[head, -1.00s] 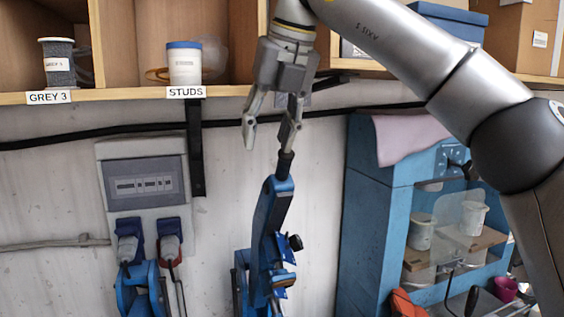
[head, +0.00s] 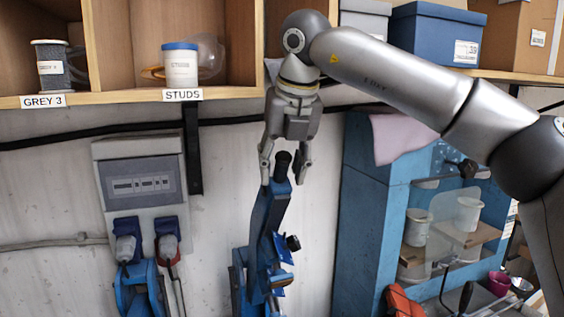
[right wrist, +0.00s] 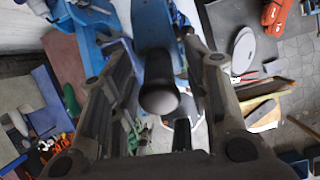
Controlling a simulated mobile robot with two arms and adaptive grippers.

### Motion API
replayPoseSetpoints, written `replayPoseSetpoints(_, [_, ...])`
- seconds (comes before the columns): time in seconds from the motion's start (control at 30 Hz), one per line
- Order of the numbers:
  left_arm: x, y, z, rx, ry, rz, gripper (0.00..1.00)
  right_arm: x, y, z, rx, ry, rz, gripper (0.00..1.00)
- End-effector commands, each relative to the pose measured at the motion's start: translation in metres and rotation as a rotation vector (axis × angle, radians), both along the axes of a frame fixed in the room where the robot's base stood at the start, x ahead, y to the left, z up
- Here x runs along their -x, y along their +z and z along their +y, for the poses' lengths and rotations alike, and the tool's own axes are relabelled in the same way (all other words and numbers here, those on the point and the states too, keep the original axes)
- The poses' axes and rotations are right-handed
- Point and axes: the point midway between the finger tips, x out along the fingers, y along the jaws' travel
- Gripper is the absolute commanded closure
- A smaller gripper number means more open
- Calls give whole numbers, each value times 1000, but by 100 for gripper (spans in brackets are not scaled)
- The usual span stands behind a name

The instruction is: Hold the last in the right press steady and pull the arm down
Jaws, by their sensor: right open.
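The right press (head: 262,225) is a blue frame whose raised arm ends in a black grip (head: 283,163). My right gripper (head: 282,180) is open, pointing down, with one finger on each side of that grip. In the right wrist view the black grip (right wrist: 158,88) stands between the two spread fingers, with gaps visible on both sides, so it is not clasped. A small tan piece shows low on the press, but I cannot tell whether it is the last. My left gripper is out of view.
Another blue machine part (head: 140,285) stands at the lower left under a wall box (head: 140,185). A blue cabinet (head: 365,210) stands to the right of the press. A shelf with a studs pot (head: 181,66) and boxes runs above.

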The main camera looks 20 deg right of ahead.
Motion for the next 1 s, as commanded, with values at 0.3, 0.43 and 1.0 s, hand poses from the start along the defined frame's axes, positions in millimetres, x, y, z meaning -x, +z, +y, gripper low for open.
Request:
replayPoseSetpoints(0.3, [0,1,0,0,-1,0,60,-2,-4,0,0,1,-1,56])
replayPoseSetpoints(0.43, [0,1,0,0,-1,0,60,-2,-4,0,0,1,-1,68])
replayPoseSetpoints(1.0, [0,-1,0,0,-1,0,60,-1,-6,0,0,1,-4,100])
